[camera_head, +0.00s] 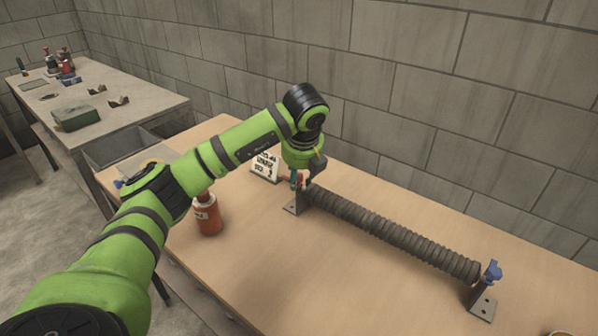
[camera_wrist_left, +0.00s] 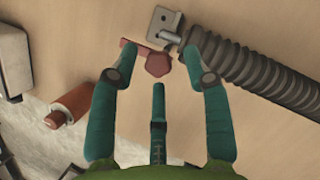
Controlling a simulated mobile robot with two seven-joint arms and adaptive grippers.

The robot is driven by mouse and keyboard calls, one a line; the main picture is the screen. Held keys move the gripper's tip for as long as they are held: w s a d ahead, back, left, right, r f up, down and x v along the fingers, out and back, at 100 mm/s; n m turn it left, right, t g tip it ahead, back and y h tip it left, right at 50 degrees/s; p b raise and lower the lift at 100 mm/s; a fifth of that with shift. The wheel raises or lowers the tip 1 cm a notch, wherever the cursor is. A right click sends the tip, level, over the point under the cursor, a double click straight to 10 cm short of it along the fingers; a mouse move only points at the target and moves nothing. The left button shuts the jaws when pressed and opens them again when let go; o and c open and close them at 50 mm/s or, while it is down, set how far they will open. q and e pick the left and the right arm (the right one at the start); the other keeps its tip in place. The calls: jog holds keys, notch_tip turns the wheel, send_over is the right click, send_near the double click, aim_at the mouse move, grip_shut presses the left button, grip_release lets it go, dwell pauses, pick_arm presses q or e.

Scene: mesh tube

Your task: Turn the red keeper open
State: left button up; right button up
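The red keeper shows in the left wrist view as a hexagonal red knob (camera_wrist_left: 157,64) with a flat red bar reaching to the left beside a grey metal bracket (camera_wrist_left: 158,25). In the head view it is mostly hidden behind my gripper. The ribbed dark tube (camera_head: 395,232) runs from this bracket to the right end bracket (camera_head: 482,306), which carries a blue keeper (camera_head: 492,271). My left gripper (camera_wrist_left: 158,54) points down over the red keeper. Its teal fingers are spread apart on either side of the knob; contact cannot be told. My right gripper is not in view.
A red bottle (camera_head: 208,215) stands left of the bracket. The wooden table (camera_head: 330,285) is clear in front of the tube. A second bench (camera_head: 150,98) with small items is at the back left.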

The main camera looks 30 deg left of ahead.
pick_arm(q)
jog(key=shift+r, duration=0.15)
jog(key=v, duration=1.1)
jog(key=shift+s+d+r, duration=0.15)
jog(key=shift+d+r, duration=0.05)
jog(key=shift+r, duration=0.1)
jog(key=shift+r, duration=0.1)
